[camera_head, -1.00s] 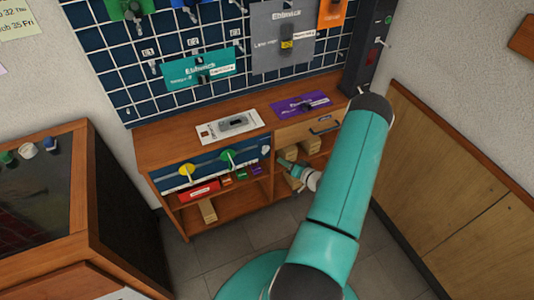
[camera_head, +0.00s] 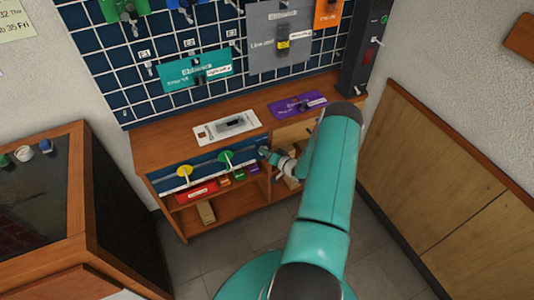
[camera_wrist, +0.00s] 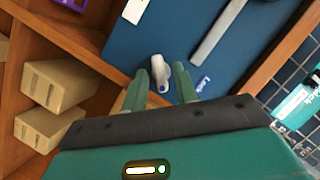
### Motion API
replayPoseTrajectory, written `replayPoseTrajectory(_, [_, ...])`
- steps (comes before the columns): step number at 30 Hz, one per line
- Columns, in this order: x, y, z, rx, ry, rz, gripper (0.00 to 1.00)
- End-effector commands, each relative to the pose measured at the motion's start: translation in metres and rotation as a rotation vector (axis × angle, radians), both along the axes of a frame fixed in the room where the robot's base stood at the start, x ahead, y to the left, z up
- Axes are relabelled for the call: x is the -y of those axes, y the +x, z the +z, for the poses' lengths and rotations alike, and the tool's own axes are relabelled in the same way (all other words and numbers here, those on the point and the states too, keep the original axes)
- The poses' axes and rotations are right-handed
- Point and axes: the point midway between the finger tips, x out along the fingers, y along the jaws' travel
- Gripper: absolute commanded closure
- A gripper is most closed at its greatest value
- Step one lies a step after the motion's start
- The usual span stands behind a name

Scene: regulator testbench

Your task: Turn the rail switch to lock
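The blue front panel (camera_wrist: 185,25) of the bench fills the upper part of the wrist view. A small light-grey switch knob (camera_wrist: 159,74) with a blue dot at its end sticks out from it, apparently the rail switch. A label (camera_wrist: 203,82) that seems to read "Lock" is just right of it. My gripper (camera_wrist: 161,68) is open, with one green finger on each side of the knob; whether either touches it I cannot tell. In the head view my gripper (camera_head: 268,156) is at the panel's right end and hides the knob.
A grey bar (camera_wrist: 218,30) runs across the panel near the knob. Wooden blocks (camera_wrist: 55,85) sit on shelves at left in the wrist view. The benchtop (camera_head: 170,145) is above.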

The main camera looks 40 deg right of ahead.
Motion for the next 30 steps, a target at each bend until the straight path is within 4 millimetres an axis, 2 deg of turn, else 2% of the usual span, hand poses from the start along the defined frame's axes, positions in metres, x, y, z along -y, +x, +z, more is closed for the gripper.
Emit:
replayPoseTrajectory(1, [0.0001,-0.0001,0.0001,0.0,0.0,0.0,0.82])
replayPoseTrajectory(4, [0.0001,-0.0002,0.0001,0.0,0.0,0.0,1.0])
replayPoseTrajectory(17, [-0.0007,0.0001,0.001,-0.013,-0.045,0.001,1.0])
replayPoseTrajectory(30, [-0.0038,0.0007,0.0022,-0.102,-0.342,0.003,1.0])
